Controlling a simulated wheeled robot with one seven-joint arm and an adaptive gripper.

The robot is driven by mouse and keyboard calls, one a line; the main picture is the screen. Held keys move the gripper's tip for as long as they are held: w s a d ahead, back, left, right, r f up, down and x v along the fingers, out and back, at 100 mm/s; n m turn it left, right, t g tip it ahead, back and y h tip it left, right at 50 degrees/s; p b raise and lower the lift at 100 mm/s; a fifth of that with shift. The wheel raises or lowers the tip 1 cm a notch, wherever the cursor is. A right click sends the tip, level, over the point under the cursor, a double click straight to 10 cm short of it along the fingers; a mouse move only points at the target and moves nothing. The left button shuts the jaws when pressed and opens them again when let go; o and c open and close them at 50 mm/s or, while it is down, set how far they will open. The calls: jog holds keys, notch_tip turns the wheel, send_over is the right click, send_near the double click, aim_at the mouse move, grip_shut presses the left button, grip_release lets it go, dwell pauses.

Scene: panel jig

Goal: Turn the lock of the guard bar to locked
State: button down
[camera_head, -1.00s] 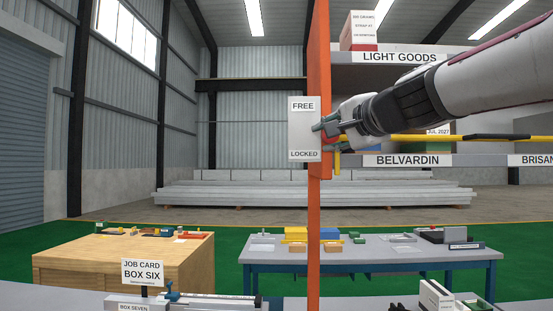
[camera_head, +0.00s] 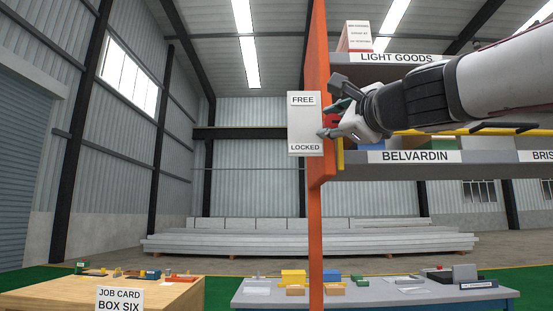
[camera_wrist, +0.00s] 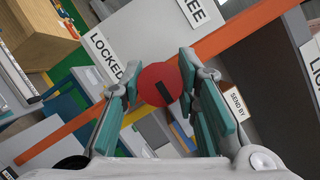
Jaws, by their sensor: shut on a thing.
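The lock shows in the wrist view as a red round knob (camera_wrist: 152,82) with a dark bar mark. It sits by a pale plate labelled FREE and LOCKED (camera_head: 304,122) on an orange post (camera_head: 317,215). In the head view my gripper (camera_head: 332,118) is at the plate's right edge, between the two labels, and mostly covers the knob. In the wrist view my gripper's teal fingers (camera_wrist: 160,92) lie on both sides of the knob, shut on it. The yellow guard bar (camera_head: 415,132) runs rightward behind my arm. Which label the mark points to is hard to tell.
Shelves labelled LIGHT GOODS (camera_head: 403,59) and BELVARDIN (camera_head: 415,157) stand right of the post, close to my arm. A wooden table (camera_head: 150,293) and a grey-topped table (camera_head: 400,292) are low in the background. The space left of the plate is open.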

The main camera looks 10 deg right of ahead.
jog(key=shift+w+d+f+m+t+h+b, duration=0.1)
jog(key=shift+d+f+m+t+h+b, duration=0.15)
jog(key=shift+m+h+b, duration=0.35)
jog(key=shift+m, duration=0.3)
jog(key=c, duration=1.2)
grip_release()
jog(key=shift+r, duration=0.1)
jog(key=shift+a, duration=0.1)
jog(key=shift+s, duration=0.5)
jog(key=v, duration=1.1)
jog(key=shift+d, duration=0.25)
jog(key=shift+f, duration=0.25)
